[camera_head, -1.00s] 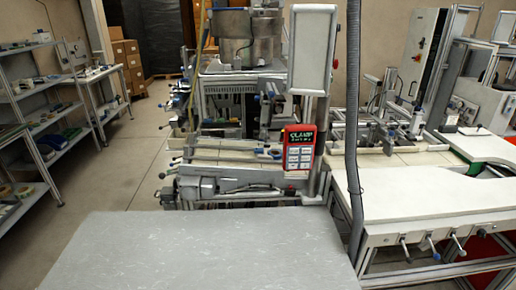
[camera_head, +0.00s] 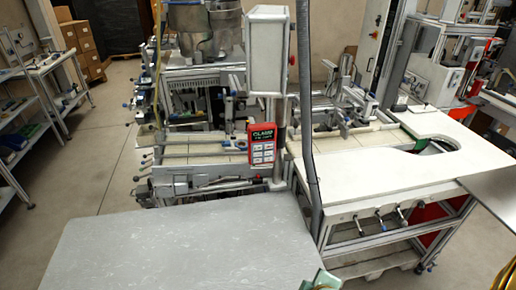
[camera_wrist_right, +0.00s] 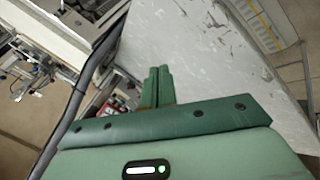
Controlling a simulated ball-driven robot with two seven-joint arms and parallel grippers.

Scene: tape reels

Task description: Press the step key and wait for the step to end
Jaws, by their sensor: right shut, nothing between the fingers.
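The red control panel (camera_head: 262,145) hangs on a grey post beyond the grey table. It has a dark screen with light text at the top and several white keys below. The labels on the keys are too small to read. A small red-edged part of it seems to show beside my gripper in the right wrist view (camera_wrist_right: 116,106). My right gripper (camera_wrist_right: 157,72) is shut and empty, its two green fingers together. In the head view only a green bit of my right arm (camera_head: 322,280) shows at the bottom edge, well short of the panel. My left gripper is out of view.
A bare grey table (camera_head: 180,245) fills the near foreground. A dark hanging hose (camera_head: 311,130) runs down right of the panel. A white worktop (camera_head: 370,170) with levers under its edge stands at right. Machinery stands behind the panel; shelves (camera_head: 25,130) stand at left.

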